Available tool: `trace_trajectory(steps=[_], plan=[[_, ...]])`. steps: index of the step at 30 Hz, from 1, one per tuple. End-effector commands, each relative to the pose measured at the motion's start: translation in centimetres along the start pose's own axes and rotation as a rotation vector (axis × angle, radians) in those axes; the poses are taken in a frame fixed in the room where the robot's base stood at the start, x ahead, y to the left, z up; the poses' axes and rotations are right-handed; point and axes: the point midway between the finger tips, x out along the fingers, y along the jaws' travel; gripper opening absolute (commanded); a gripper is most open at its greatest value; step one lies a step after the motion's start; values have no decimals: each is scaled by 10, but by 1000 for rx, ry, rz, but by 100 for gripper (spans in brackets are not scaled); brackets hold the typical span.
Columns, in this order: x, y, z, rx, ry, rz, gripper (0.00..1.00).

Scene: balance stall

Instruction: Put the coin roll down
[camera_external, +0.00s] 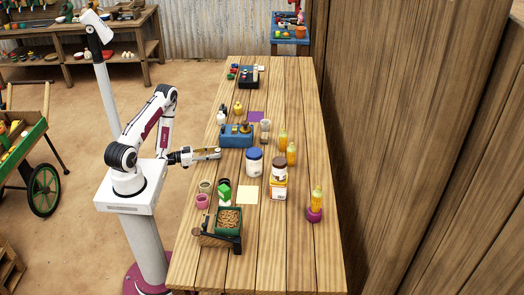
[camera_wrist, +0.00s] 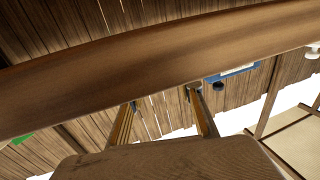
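My gripper (camera_external: 214,153) reaches in level over the left edge of the wooden table (camera_external: 262,85), in front of a blue box (camera_external: 237,141) with small brass-coloured things on top. In the wrist view its two fingers (camera_wrist: 164,98) stand apart, and planks and bright background show in the gap. I see nothing clearly held. I cannot make out the coin roll in either view. A broad smooth brown band crosses the wrist view above the fingertips; I cannot tell what it is.
The table's right side is mostly clear.

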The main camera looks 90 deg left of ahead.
Motion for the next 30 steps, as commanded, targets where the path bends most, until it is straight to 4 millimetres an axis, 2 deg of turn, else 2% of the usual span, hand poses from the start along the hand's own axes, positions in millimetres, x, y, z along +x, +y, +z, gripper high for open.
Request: trace_trajectory(steps=[6, 12, 29, 30], plan=[[-16, -1, 1, -1, -2, -2, 36], [-24, 0, 0, -1, -1, 0, 36], [-26, 0, 0, 0, 0, 0, 36], [-26, 0, 0, 0, 0, 0, 40]])
